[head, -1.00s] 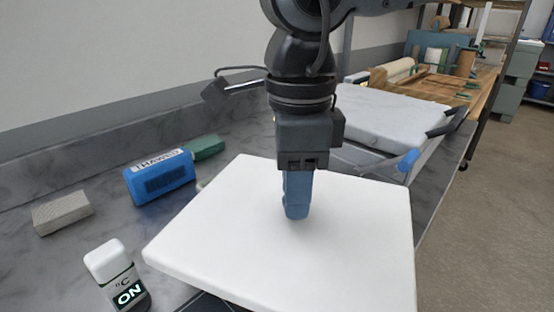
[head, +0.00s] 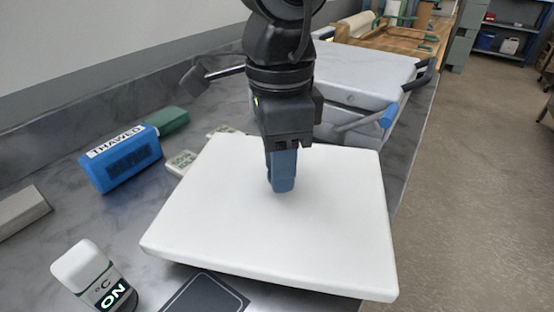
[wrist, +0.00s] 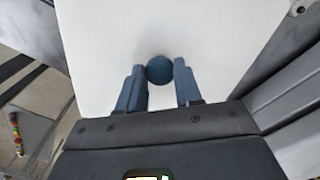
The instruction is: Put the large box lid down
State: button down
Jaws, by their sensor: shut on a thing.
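The large box lid (head: 330,225) is a thick white slab, held roughly level in the head view, over the counter and reaching its right edge. My gripper (head: 282,186) points down at the lid's middle. In the wrist view my gripper (wrist: 159,85) has its two blue fingers on either side of a round blue knob (wrist: 160,70) on the white lid (wrist: 215,35). The gripper is shut on this knob. Whether the lid's underside touches anything is hidden.
A blue "THAWED" block (head: 122,158), a green block (head: 172,121), a small display (head: 181,163) and a white "ON" device (head: 92,275) stand left of the lid. A dark flat panel (head: 205,293) lies in front. A grey-lidded box (head: 355,75) with a blue-ended handle stands behind.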

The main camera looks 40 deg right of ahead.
jog(key=shift+f+b, duration=0.55)
jog(key=shift+b, duration=0.15)
jog(key=c, duration=0.8)
grip_release()
jog(key=shift+o, duration=0.2)
jog(key=shift+r, duration=0.1)
jog(key=shift+r+p, duration=0.85)
jog(key=shift+p, duration=0.4)
notch_tip(320, 180, up, 12)
jog(key=shift+f, duration=0.25)
